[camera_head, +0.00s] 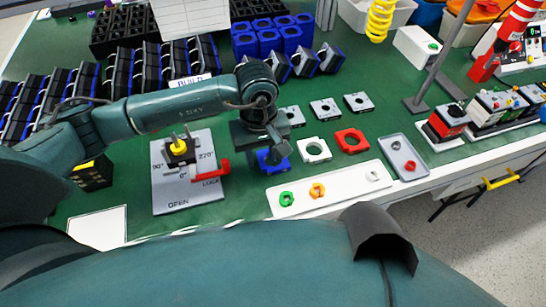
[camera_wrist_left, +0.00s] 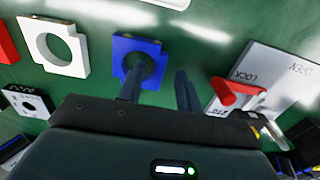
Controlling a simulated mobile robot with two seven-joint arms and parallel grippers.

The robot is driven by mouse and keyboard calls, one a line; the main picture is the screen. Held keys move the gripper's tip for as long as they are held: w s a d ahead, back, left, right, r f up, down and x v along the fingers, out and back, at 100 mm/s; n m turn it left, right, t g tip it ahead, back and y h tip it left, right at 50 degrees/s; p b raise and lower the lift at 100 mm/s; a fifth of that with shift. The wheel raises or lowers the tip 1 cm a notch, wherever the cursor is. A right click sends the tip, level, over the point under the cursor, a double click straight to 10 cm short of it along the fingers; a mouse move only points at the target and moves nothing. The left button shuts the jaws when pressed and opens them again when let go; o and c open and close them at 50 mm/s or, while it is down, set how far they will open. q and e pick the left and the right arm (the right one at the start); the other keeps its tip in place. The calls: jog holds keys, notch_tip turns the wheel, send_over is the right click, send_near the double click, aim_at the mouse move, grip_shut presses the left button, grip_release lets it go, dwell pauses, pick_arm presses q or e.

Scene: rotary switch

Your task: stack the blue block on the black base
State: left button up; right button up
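The blue block (camera_head: 265,161), a square piece with a round hole, lies on the green table, partly hidden by my left gripper (camera_head: 272,152) in the head view. It also shows in the left wrist view (camera_wrist_left: 151,49). My left gripper (camera_wrist_left: 158,80) is open there, with one finger overlapping the hole and the other beyond the block's right edge. Contact cannot be told. Grey plates with dark centres (camera_head: 325,109) lie behind; one shows black markings in the wrist view (camera_wrist_left: 27,101). Which one is the black base is unclear. My right gripper is not in view.
A white square ring (camera_head: 314,151) and a red one (camera_head: 351,140) lie right of the block. A panel with a red lever (camera_head: 212,171) stands close on the left. A white tray (camera_head: 335,192) with coloured knobs lies in front. Racks of modules fill the back.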

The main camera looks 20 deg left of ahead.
pick_arm(q)
jog(key=shift+f, duration=0.55)
grip_shut()
